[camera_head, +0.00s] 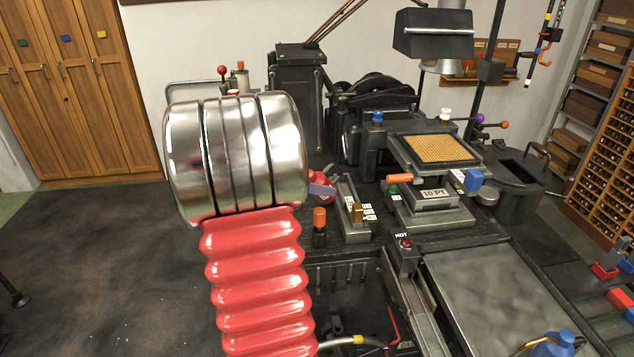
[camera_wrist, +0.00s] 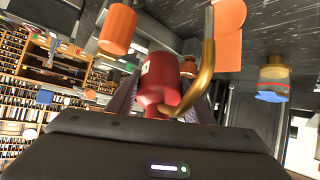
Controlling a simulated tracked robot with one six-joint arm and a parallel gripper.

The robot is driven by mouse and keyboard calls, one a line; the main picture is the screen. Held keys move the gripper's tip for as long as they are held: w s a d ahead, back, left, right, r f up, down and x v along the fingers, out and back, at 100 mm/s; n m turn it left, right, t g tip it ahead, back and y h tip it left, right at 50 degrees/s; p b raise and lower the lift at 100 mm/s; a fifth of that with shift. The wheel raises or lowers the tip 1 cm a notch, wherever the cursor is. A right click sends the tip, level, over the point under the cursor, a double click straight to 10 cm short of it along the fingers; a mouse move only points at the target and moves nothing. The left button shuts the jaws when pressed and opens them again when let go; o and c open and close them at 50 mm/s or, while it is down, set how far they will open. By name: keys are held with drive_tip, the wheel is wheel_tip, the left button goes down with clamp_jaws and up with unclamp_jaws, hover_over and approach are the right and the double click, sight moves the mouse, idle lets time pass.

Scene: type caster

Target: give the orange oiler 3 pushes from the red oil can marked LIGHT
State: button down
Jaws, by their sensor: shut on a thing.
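My gripper (camera_wrist: 158,104) is shut on a red oil can (camera_wrist: 160,84), which has a pale label I cannot read and a curved brass spout (camera_wrist: 207,60). The can's red side (camera_head: 323,184) also shows in the head view, just right of my silver wrist, which hides much of it. The orange oiler (camera_head: 319,219), an orange cap on a dark stem, stands on the machine below and close to the can. An orange cylinder (camera_wrist: 118,29) at the upper left of the wrist view looks like its cap, apart from the spout.
Right of the oiler is a grey tray (camera_head: 354,235) with a brass piece and small labelled blocks. The black casting machine (camera_head: 430,190) has a "10 PT" plate and an orange-handled lever (camera_head: 399,178). A button post (camera_head: 405,244) stands in front. Open floor lies left.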

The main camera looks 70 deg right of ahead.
sight(318, 177)
drive_tip(key=shift+f, duration=1.15)
drive_tip(key=shift+f, duration=0.75)
idle(0.4)
drive_tip(key=shift+a+f, duration=0.1)
drive_tip(key=shift+f, duration=0.35)
drive_tip(key=shift+r, duration=1.3)
drive_tip(key=shift+r, duration=0.1)
drive_tip(key=shift+r, duration=2.45)
